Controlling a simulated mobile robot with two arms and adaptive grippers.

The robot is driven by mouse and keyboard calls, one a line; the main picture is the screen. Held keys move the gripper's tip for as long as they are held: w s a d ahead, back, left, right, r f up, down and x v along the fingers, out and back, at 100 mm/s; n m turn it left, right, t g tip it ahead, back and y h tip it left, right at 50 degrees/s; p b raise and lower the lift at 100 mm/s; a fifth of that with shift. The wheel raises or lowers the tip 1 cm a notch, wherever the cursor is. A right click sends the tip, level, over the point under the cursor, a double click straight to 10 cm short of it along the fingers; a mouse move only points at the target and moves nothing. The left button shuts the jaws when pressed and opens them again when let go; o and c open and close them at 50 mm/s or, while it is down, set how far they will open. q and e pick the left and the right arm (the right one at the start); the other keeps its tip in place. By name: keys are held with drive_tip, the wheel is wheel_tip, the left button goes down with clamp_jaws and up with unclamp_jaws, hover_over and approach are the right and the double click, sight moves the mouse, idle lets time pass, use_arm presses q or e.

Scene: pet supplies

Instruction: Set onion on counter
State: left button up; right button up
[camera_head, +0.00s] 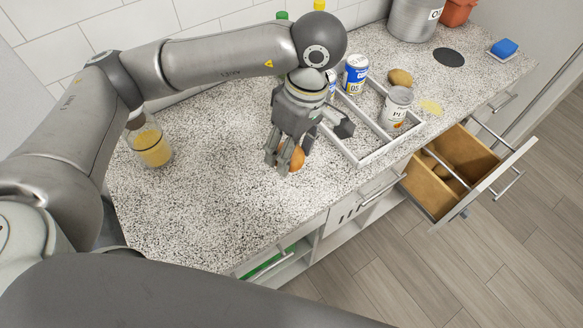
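The onion (297,158) is a small orange-brown ball at the fingertips of my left gripper (284,160). The gripper points down from above, and its fingers look closed around the onion, partly hiding it. The onion is at or just above the speckled counter (225,200); I cannot tell whether it touches. My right gripper is not in view.
A glass of orange drink (152,148) stands left. Right of my gripper is a white divided tray (350,152) with cans (396,108) and a brown potato-like item (400,77) near it. A wooden drawer (430,190) stands open. The front-left counter is clear.

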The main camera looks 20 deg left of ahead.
use_arm(q)
drive_tip(key=w+d+r+n+h+b, duration=0.15)
drive_tip(key=d+n, duration=0.45)
drive_tip(key=n, duration=0.6)
drive_tip(key=d+n+h, duration=0.2)
drive_tip(key=d+n, duration=0.4)
drive_tip(key=n, duration=0.6)
drive_tip(key=w+a+f+p, duration=0.1)
drive_tip(key=a+f, duration=0.1)
drive_tip(key=a, duration=0.2)
drive_tip(key=w+a+f+p, duration=0.1)
drive_tip(key=a+f+p, duration=0.1)
drive_tip(key=a+f, duration=0.1)
drive_tip(key=w+a+f+p, duration=0.1)
drive_tip(key=a+f, duration=0.2)
drive_tip(key=a, duration=0.2)
drive_tip(key=shift+a+f, duration=0.25)
drive_tip(key=shift+a, duration=0.05)
drive_tip(key=shift+a+f, duration=0.3)
drive_tip(key=shift+f, duration=0.1)
drive_tip(key=f, duration=0.1)
drive_tip(key=f+p, duration=0.1)
drive_tip(key=f, duration=0.1)
drive_tip(key=shift+a+f, duration=0.1)
drive_tip(key=shift+a, duration=0.15)
drive_tip(key=shift+f, duration=0.25)
drive_tip(key=shift+w, duration=0.1)
drive_tip(key=shift+f, duration=0.1)
